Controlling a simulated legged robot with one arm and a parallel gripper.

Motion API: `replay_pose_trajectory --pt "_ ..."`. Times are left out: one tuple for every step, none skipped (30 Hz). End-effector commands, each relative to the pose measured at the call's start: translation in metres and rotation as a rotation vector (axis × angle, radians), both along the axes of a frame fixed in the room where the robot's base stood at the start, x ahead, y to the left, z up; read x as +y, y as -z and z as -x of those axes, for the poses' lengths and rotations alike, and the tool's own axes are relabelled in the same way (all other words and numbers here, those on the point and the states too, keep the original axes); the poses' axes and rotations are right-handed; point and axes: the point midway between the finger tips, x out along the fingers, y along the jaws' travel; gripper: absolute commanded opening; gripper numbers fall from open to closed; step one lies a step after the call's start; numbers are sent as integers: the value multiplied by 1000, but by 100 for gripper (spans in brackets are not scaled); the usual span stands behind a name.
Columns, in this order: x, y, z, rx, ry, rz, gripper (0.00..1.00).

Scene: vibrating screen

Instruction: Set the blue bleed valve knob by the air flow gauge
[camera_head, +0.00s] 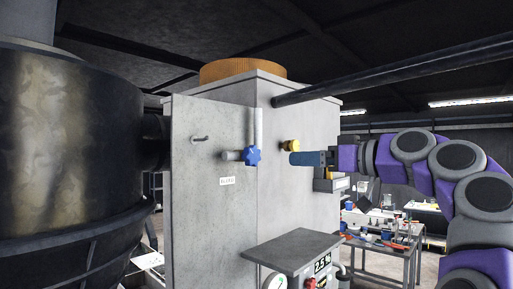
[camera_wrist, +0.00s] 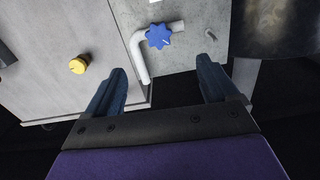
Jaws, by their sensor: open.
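The blue bleed valve knob (camera_head: 253,156) is a lobed handwheel on a grey pipe at the front of the grey cabinet, above a small white label (camera_head: 227,181). My gripper (camera_head: 293,158) is to the right of the knob in the head view, apart from it. In the wrist view the blue knob (camera_wrist: 158,36) lies beyond the gap between the spread fingertips of my gripper (camera_wrist: 161,72), which is open and empty. A round white dial gauge (camera_head: 275,283) is partly cut off at the bottom of the head view; I cannot read it.
A yellow knob (camera_head: 290,146) sits close to my gripper on the cabinet (camera_head: 215,220). A grey ledge (camera_head: 295,246) juts out below, with a percent display (camera_head: 322,263) and a red knob (camera_head: 310,283). A large dark drum (camera_head: 65,150) stands at left, a cluttered workbench (camera_head: 385,245) at right.

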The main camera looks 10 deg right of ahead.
Motion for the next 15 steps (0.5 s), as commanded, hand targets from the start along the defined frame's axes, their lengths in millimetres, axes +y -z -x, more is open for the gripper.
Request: replay_pose_trajectory --pt "-5 -6 0 -19 9 6 87" --pt "-7 -7 1 -27 12 8 87" --pt "-7 -9 1 -33 14 10 87" --pt "-8 -10 0 -37 14 12 87" --pt "-7 -10 0 -39 15 13 87" --pt "-5 -10 -2 -40 14 13 87" --pt "-4 -10 -4 -39 14 13 87" --pt "-2 -10 -7 -39 13 14 87" --pt "2 -10 -11 -37 12 14 87" --pt "5 -9 -15 -36 12 14 87" --pt "8 -9 -19 -37 12 15 87" --pt "12 -10 -25 -37 12 15 87" --pt "16 -10 -29 -37 13 15 87" --pt "19 -10 -34 -38 14 15 87" --pt "23 -10 -41 -37 14 14 87"
